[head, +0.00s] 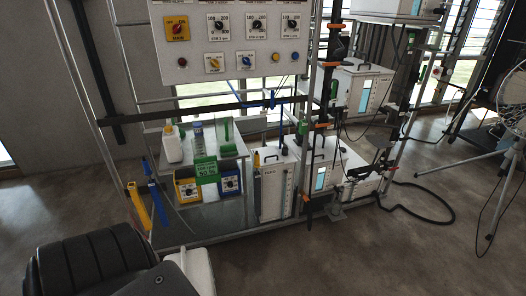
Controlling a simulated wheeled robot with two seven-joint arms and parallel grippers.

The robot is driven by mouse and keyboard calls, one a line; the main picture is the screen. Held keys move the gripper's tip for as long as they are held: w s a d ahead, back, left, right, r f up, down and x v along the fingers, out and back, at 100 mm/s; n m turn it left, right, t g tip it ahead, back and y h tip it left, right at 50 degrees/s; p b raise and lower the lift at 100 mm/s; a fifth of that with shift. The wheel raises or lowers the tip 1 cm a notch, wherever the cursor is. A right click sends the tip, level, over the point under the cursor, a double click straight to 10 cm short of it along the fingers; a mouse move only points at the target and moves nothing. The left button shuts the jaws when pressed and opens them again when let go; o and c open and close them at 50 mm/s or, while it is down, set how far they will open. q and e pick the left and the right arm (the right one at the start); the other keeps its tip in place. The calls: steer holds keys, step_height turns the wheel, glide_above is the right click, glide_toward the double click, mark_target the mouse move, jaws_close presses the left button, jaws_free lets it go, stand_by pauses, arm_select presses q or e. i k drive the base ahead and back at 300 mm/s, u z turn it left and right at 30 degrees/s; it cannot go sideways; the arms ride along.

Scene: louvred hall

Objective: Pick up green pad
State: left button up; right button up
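Several green things show in the head view, and I cannot tell for certain which is the green pad. A green sign with white lettering (206,170) hangs at the front of a low grey shelf. A small plain green upright piece (228,130) stands on the back right of that shelf. Another small green piece (303,128) is fixed to the frame post right of the shelf. Neither of my grippers shows in this view.
The shelf (232,147) also carries a white bottle (172,146). Yellow and blue dial boxes (187,190) are below it. A control panel (230,50) hangs above. White cabinets (272,190) stand right. A black hose (440,205) lies on the floor; the front right floor is clear.

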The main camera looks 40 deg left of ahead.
mark_target(228, 150)
steer(key=z, duration=0.05)
steer(key=i, duration=1)
steer(key=z, duration=0.05)
